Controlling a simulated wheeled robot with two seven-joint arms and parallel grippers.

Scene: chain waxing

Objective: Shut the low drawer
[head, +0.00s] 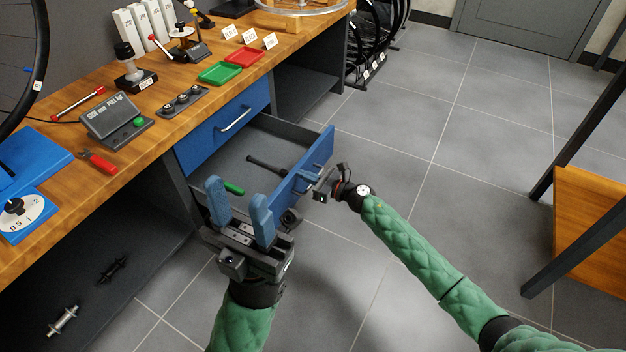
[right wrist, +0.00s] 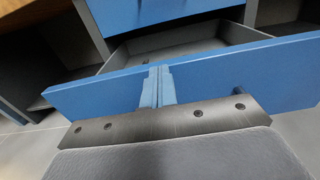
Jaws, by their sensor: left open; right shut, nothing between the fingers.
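The low drawer stands pulled out of the bench, with its blue front (head: 318,158) facing my right arm; the front also spans the right wrist view (right wrist: 225,80). Inside its grey tray lie a green-handled tool (head: 233,188) and a dark tool (head: 264,165). My right gripper (head: 308,175) is shut and empty, its fingertips at the outer face of the drawer front; they also show in the right wrist view (right wrist: 158,82). I cannot tell whether they touch it. My left gripper (head: 240,200) is open and empty, in front of the drawer's near side, hiding part of it.
A shut blue upper drawer (head: 210,138) with a silver handle (head: 235,119) sits above. The wooden bench top (head: 160,165) holds a red tray (head: 244,58), a green tray (head: 219,73) and several tools. Grey tiled floor (head: 430,170) is free to the right. A wooden table (head: 590,215) stands at far right.

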